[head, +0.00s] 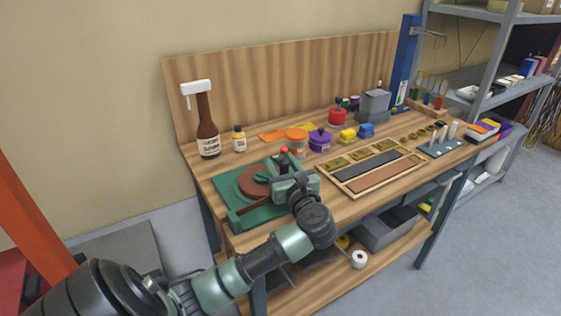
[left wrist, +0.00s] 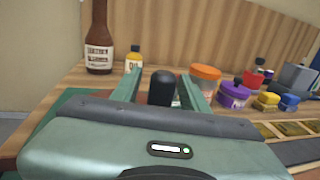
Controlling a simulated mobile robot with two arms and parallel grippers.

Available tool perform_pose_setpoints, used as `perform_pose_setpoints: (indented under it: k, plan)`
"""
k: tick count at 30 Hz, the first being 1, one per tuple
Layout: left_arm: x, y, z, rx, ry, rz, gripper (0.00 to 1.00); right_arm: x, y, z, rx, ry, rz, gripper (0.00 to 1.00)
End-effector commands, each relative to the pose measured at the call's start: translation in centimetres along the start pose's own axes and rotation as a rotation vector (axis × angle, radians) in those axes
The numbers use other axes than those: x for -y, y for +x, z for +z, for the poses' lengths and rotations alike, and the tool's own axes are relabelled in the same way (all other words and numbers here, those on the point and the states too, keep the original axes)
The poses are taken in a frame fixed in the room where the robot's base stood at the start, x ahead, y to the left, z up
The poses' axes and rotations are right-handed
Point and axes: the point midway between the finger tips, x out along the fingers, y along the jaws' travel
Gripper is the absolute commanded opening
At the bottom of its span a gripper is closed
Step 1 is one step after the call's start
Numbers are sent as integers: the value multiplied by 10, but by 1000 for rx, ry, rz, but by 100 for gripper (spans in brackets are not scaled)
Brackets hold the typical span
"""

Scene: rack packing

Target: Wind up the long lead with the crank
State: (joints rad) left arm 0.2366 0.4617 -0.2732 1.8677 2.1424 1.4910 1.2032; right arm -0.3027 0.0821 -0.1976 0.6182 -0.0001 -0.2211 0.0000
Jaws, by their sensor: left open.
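A green winding base (head: 232,187) with a reddish-brown round disc (head: 254,180) lies at the left end of the workbench. A dark brown strip (head: 252,208) runs along its front; I cannot tell whether it is the lead. My left gripper (head: 284,168) is over the right side of the base. A small upright post with a reddish top (head: 283,150) shows just beyond it. In the left wrist view, a black knob (left wrist: 162,88) stands between the two open green fingers, with no clear contact. My gripper hides the crank's lower part. My right gripper is not in view.
A brown bottle (head: 207,130), a small yellow bottle (head: 239,139), an orange-lidded jar (head: 297,140) and a purple tub (head: 320,139) stand behind the base. A wooden tray (head: 347,187) lies to the right. A wooden back panel (head: 285,85) closes the rear.

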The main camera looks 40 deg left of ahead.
Motion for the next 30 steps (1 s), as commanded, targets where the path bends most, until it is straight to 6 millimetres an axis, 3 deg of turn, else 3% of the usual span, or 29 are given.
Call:
perform_pose_setpoints:
  k: [5,9,10,30]
  plan:
    - [0,0,0,0,0,0,42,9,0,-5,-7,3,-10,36]
    - [0,0,0,0,0,0,3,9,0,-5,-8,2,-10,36]
    - [0,0,0,0,0,0,0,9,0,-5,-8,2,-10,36]
    - [0,0,0,0,1,-1,0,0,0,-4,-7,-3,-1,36]
